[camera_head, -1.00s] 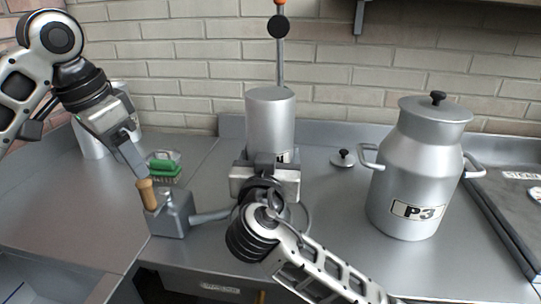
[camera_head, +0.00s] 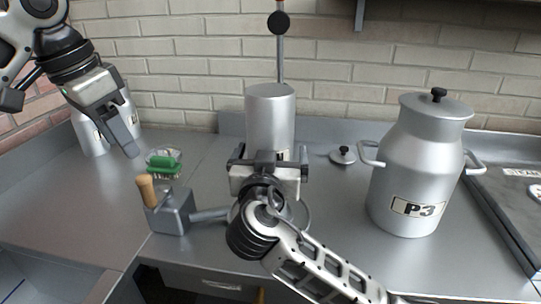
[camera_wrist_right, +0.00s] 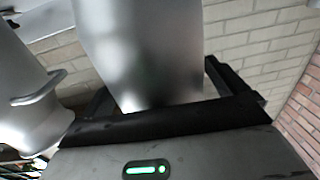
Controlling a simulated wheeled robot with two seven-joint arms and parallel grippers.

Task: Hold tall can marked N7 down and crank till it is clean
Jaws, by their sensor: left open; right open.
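A tall plain silver can (camera_head: 270,112) stands upright in the middle of the counter. Its lower front label is mostly covered by my right gripper, so I cannot read it. My right gripper (camera_head: 269,158) is open at the can's lower part, with a finger on either side. In the right wrist view the can (camera_wrist_right: 140,50) stands between the fingers. A grey crank box (camera_head: 173,213) with a wooden handle (camera_head: 147,190) stands to the left, joined to a pipe (camera_head: 209,215) running toward the can. My left gripper (camera_head: 131,150) is open and empty, above and left of the handle, apart from it.
A green brush (camera_head: 164,164) lies behind the crank. Another silver can (camera_head: 95,137) stands behind my left gripper. A large can marked P3 (camera_head: 414,170) and a small lid (camera_head: 342,156) are to the right. A dark tray (camera_head: 510,215) is at far right.

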